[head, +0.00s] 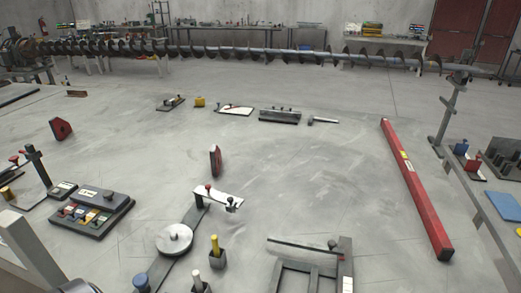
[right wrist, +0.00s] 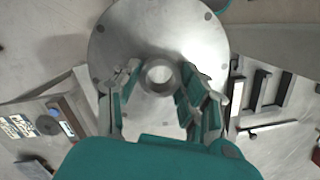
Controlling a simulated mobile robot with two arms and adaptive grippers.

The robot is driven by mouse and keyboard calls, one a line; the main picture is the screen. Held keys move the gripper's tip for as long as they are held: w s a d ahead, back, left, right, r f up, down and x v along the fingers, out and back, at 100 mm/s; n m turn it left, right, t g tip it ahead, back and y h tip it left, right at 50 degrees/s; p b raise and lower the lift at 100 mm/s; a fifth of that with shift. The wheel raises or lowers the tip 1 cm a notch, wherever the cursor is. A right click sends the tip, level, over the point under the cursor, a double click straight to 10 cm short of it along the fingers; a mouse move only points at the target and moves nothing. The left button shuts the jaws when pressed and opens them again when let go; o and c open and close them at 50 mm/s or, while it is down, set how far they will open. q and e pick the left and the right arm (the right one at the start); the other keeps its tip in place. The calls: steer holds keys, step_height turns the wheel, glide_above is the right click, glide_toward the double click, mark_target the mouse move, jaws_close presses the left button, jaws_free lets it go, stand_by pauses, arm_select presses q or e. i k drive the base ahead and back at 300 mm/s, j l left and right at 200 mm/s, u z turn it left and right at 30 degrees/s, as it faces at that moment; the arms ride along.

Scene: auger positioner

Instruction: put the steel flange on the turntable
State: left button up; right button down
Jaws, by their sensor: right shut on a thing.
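The steel flange (right wrist: 112,48) is a large round grey disc with small holes near its rim and a raised ring-shaped hub. It fills the upper middle of the right wrist view. My right gripper (right wrist: 160,82) is shut on the flange's hub, one finger on each side. In the head view, a smaller round steel disc (head: 174,240) with a central knob sits on a dark bar at the lower middle; I cannot tell whether this is the turntable. Neither gripper shows in the head view. My left gripper is in no view.
A box with coloured buttons (head: 91,212) lies at the left. A dark frame fixture (head: 310,268) is at the lower right. A long red beam (head: 415,188) lies at the right. A long auger (head: 250,52) spans the back. The table's middle right is clear.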

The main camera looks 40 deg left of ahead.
mark_target(174, 238)
steer(key=u, duration=1)
steer(key=i+u, duration=0.1)
steer(key=u, duration=0.9)
steer(key=i+u, duration=0.1)
steer(key=u, duration=0.9)
